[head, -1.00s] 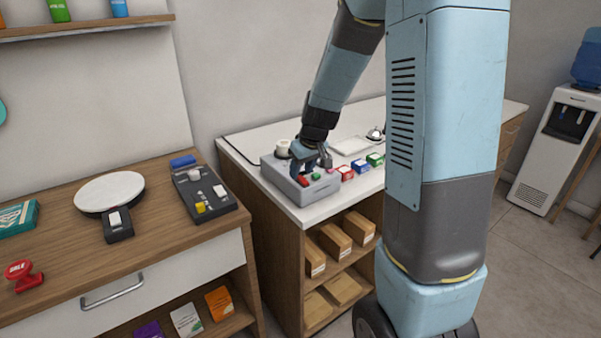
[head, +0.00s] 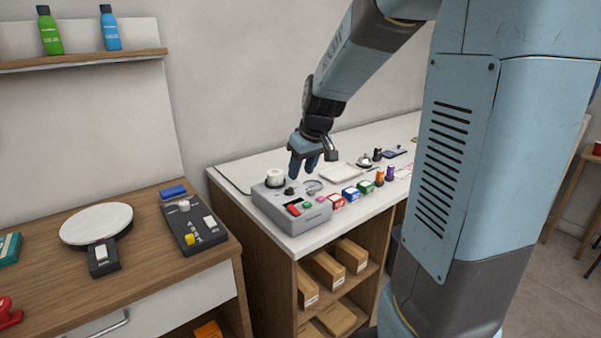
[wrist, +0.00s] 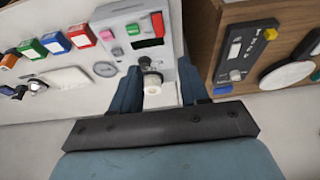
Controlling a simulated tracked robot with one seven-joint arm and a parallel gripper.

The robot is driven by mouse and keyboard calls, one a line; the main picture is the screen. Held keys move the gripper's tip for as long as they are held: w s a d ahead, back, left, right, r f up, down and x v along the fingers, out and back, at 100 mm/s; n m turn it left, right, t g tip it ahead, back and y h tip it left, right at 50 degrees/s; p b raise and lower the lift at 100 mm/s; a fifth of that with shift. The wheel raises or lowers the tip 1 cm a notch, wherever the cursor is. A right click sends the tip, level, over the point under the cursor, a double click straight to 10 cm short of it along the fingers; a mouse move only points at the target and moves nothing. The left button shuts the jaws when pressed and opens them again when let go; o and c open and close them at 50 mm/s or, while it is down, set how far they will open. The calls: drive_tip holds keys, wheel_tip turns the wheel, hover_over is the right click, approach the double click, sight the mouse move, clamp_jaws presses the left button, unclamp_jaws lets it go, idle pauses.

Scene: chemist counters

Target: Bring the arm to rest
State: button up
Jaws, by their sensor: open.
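My gripper (head: 305,168) hangs above the grey device box on the white counter, fingers pointing down, open and apart from it. The grey device box (head: 283,222) has a white round part, a dark knob, a red piece and a green button on top. In the wrist view my gripper (wrist: 161,92) shows two blue fingers spread apart, with the white cylinder (wrist: 152,85) of the device visible in the gap. No object is seen held between the fingers.
Small coloured boxes (head: 351,195), a white tray (head: 340,176) and a bell (head: 364,160) stand right of the device. On the wooden counter to the left are a black panel (head: 193,228) and a round white plate (head: 96,223). A shelf (head: 85,60) holds bottles.

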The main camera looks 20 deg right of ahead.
idle(0.3)
drive_tip(key=s+r+m, duration=0.1)
drive_tip(key=s+r, duration=0.3)
drive_tip(key=s, duration=0.7)
drive_tip(key=s+a+r+m+t+h, duration=0.1)
drive_tip(key=s+r, duration=0.3)
drive_tip(key=s, duration=0.8)
drive_tip(key=shift+s+a+m+t, duration=0.2)
drive_tip(key=shift+s+m+t, duration=0.1)
drive_tip(key=shift+m, duration=0.5)
